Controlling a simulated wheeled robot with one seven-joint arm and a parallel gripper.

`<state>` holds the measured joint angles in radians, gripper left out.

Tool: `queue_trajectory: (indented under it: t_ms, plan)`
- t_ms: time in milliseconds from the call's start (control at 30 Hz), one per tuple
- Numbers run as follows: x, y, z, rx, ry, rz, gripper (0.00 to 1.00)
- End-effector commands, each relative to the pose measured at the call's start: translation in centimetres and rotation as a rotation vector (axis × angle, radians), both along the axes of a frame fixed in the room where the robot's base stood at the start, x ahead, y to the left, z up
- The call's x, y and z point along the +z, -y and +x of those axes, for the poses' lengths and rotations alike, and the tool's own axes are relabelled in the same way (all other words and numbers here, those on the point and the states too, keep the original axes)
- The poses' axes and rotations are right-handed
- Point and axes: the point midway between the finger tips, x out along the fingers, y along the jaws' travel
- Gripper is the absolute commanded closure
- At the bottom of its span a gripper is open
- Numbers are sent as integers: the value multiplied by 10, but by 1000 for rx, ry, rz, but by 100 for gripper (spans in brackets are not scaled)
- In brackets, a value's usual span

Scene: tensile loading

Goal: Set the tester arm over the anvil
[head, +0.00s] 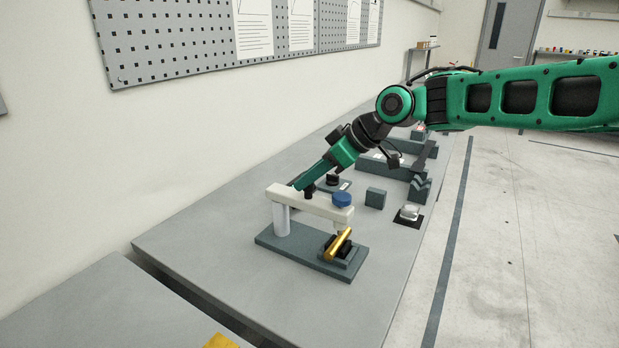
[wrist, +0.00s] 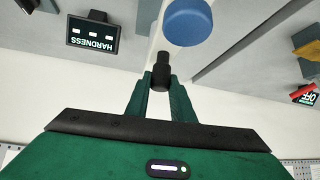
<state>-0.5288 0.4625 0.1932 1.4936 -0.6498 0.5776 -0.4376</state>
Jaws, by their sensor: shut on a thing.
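The tester has a cream arm (head: 318,206) on a pale column (head: 281,220) over a dark grey base (head: 290,252). A blue cap (head: 342,199) tops the arm's free end, which appears to be above the dark anvil (head: 345,255). A gold bar (head: 338,244) lies tilted at the anvil. My gripper (head: 308,190) reaches down from behind the arm and is shut on a black knob on it. In the wrist view, the black knob (wrist: 161,72) sits between the green fingers, with the blue cap (wrist: 188,22) just beyond. The exact alignment of arm and anvil cannot be told.
A small display reading HARDNESS (wrist: 95,35) stands near the tester. A grey block (head: 376,198) and a pale object on a black pad (head: 408,214) are to the right. Larger grey fixtures (head: 392,168) lie farther back. The near bench top (head: 210,250) is clear.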

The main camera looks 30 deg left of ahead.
Motion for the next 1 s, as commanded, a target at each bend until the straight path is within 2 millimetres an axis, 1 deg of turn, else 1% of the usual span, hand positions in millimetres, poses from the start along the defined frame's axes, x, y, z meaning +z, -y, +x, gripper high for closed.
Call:
queue_trajectory:
  t_ms: [33,267,300,367,400,667,767,867,1000]
  plan:
    - [2,3,9,-18,8,2,100]
    - [2,3,10,-21,8,1,100]
    - [2,3,10,-22,9,1,76]
    - [2,3,10,-21,9,2,62]
    - [2,2,9,-20,8,1,60]
    - [1,1,5,-11,5,0,60]
    - [5,4,5,-11,5,0,60]
    - [13,12,5,-10,5,2,60]
    - [31,30,8,-11,7,3,60]
